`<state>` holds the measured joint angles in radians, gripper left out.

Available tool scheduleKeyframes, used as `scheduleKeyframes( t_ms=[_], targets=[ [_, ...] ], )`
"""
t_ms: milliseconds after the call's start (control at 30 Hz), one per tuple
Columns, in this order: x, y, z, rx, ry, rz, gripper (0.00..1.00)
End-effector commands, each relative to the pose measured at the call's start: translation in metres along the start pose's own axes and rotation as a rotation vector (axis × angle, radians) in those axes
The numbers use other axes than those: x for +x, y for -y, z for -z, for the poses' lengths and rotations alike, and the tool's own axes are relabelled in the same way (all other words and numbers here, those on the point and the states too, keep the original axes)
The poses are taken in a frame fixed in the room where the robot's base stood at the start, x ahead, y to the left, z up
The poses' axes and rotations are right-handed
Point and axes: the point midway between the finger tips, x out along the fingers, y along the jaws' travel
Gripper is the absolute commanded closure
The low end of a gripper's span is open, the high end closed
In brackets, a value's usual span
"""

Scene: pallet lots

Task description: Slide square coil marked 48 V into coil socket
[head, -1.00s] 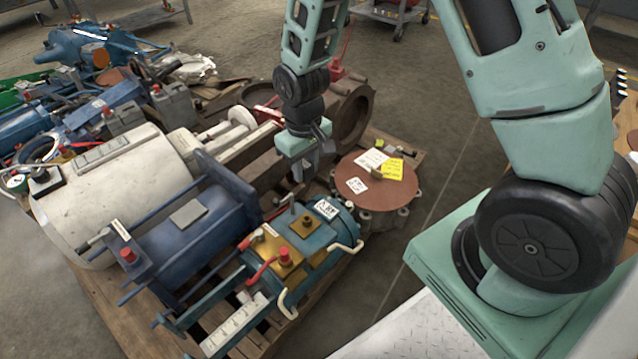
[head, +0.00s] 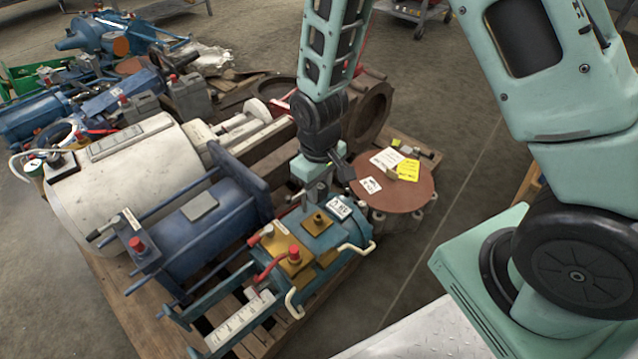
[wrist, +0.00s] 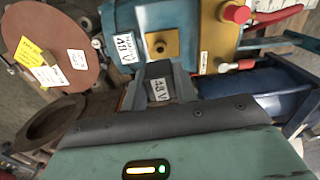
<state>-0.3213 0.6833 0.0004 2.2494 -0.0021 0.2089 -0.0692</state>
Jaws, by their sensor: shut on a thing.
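My gripper (head: 318,190) is shut on a small dark grey square coil, which is largely hidden in the head view. In the wrist view the coil (wrist: 160,90) carries a white label that seems to read 48 V. The coil is close to a blue valve body (head: 325,242). On that body is a square brass piece (head: 318,222) with a dark round centre, perhaps the coil socket; it also shows in the wrist view (wrist: 157,43). A white label (head: 340,207) sits on the body beside it. I cannot tell whether the coil touches the body.
A brass block with a red knob (head: 293,255), a red lever and white handles (head: 357,247) crowd the near side. A blue cylinder (head: 205,225) and a white cylinder (head: 125,180) lie to the left. A brown round cover (head: 395,190) with tags is to the right.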

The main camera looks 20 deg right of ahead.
Motion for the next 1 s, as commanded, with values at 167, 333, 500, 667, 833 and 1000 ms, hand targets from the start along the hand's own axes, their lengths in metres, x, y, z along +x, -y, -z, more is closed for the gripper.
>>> scheduleKeyframes(
  t_ms=[167, 333, 500, 667, 833, 1000],
  targets=[
    [0.02, 0.0, 0.0, 0.0, 0.001, 0.0, 0.96],
    [0.036, 0.0, 0.0, 0.0, 0.001, 0.0, 0.96],
    [0.047, 0.0, 0.0, 0.001, 0.0, 0.0, 0.96],
    [0.05, 0.0, 0.0, 0.001, -0.001, 0.0, 0.96],
    [0.049, 0.0, 0.0, 0.0, -0.001, 0.0, 0.96],
    [0.049, 0.0, 0.0, 0.0, 0.0, 0.0, 0.96]
  ],
)
